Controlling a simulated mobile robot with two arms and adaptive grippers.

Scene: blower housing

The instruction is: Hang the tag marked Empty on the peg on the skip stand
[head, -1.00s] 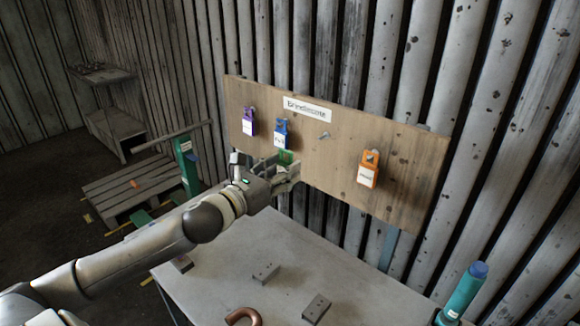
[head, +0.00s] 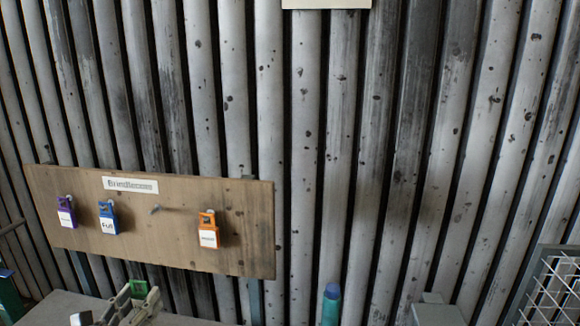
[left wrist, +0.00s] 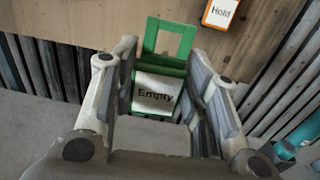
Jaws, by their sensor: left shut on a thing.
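My left gripper (left wrist: 160,95) is shut on the green tag marked Empty (left wrist: 157,95); its open square loop points up, away from the palm. In the head view my left gripper (head: 140,305) is low at the bottom edge, below the wooden board, with a bit of the green tag (head: 138,288) showing. The skip stand's peg cannot be made out. A dark green post (head: 9,298), only partly in view, stands at the lower left edge; I cannot tell if it belongs to the stand. My right gripper is not in view.
The wooden board (head: 150,252) carries a purple tag (head: 66,212), a blue tag (head: 108,218), a bare peg (head: 154,209) and an orange tag (head: 208,230), marked Hold in the wrist view (left wrist: 220,12). A teal bottle (head: 330,305) and wire mesh (head: 550,290) stand to the right.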

